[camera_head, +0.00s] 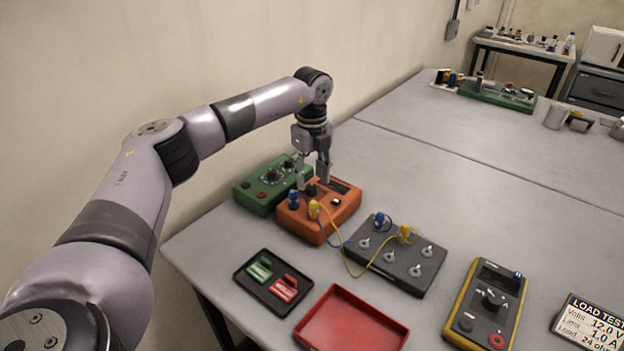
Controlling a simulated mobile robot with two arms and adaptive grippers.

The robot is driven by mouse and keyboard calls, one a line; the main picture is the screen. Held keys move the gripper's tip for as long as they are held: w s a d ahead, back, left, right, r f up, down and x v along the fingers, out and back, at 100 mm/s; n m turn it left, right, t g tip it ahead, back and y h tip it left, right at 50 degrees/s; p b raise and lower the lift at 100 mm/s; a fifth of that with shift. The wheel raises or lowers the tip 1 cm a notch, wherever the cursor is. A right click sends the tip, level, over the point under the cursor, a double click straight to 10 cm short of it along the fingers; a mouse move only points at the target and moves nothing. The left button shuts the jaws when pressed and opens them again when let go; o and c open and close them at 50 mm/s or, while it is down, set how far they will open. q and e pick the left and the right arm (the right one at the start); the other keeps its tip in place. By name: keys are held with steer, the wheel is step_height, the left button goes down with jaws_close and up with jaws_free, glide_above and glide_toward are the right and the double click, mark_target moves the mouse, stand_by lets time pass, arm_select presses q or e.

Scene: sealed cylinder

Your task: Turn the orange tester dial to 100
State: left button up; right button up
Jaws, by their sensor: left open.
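The orange tester (330,222) is a box on the table against the green box, with a dark display on its top. Its black dial (311,190) is near the left side of its top, partly hidden by my gripper. My left gripper (312,186) points down over the dial and is open, with one finger on each side of it. I cannot tell whether the fingers touch the dial. The dial's marks and the display's reading are too small to read. Blue and yellow plugs stand in the tester's front. My right gripper is not in view.
A green box (258,192) stands left of the tester. A grey terminal box (405,270) joins it by blue and yellow wires. In front are a black tray (250,287), a red tray (350,322), a yellow multimeter (488,302) and a load test card (590,325).

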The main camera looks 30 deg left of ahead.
mark_target(312, 190)
arm_select(q)
steer(key=shift+f, duration=1.25)
steer(key=shift+c, duration=0.4)
jaws_close()
